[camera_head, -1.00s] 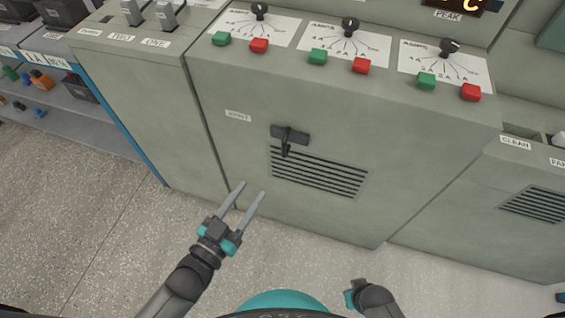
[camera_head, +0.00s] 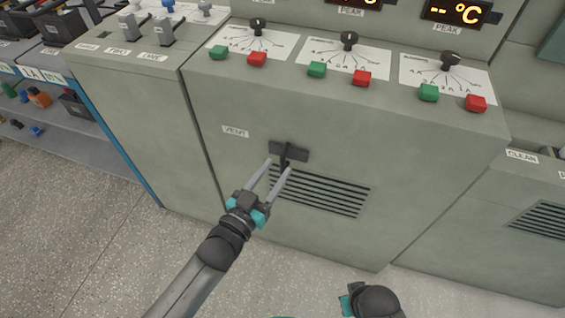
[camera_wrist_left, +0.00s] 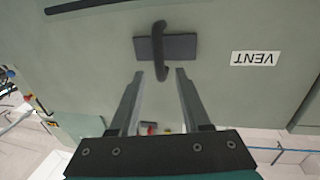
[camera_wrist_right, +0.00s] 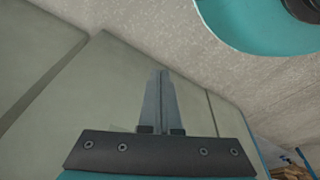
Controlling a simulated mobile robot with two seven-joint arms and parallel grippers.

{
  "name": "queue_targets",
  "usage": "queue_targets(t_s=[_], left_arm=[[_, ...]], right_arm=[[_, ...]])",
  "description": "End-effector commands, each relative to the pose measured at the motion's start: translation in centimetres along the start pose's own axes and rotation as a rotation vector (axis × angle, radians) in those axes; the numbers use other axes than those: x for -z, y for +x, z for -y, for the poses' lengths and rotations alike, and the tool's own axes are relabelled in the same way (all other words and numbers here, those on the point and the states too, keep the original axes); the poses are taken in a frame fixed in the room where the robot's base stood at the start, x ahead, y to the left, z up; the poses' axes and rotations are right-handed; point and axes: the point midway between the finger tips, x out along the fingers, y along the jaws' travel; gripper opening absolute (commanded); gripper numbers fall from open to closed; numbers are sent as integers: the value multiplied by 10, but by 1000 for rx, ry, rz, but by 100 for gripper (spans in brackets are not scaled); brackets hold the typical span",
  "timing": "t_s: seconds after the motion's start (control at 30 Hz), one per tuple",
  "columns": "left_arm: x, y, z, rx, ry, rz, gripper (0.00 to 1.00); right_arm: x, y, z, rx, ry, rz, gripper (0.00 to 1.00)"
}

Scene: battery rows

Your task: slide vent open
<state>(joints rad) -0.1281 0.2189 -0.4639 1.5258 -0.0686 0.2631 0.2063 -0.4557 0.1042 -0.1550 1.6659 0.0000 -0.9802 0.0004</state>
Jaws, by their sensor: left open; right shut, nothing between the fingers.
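The vent's slider is a dark plate with a black handle (camera_head: 289,153), on the cabinet front above the upper left of the vent slats (camera_head: 320,192). A white VENT label (camera_head: 236,131) is up and left of it. My left gripper (camera_head: 281,168) is open, with its fingertips close to the handle and on either side of it in the head view. In the left wrist view the handle (camera_wrist_left: 159,50) stands ahead of the gap between the fingertips; contact cannot be told. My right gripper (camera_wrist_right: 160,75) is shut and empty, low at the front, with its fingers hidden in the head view.
Green and red buttons and black knobs (camera_head: 349,40) line the sloped panel above. Another vent grille (camera_head: 540,219) is on the cabinet to the right. A shelf of batteries stands at the left. The floor (camera_head: 75,230) in front is clear.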

Motion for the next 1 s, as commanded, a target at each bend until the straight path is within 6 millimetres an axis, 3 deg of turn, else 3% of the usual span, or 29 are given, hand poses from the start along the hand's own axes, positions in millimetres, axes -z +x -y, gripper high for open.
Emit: queue_targets(t_s=[0.3,0.73,1.0], left_arm=[[-1,34,0,0,-1,0,47],[0,40,0,0,0,1,47],[0,40,0,0,0,1,18]], right_arm=[[18,-18,0,0,3,-31,0],[22,-23,0,0,3,-39,0],[22,-23,0,0,3,-40,0]])
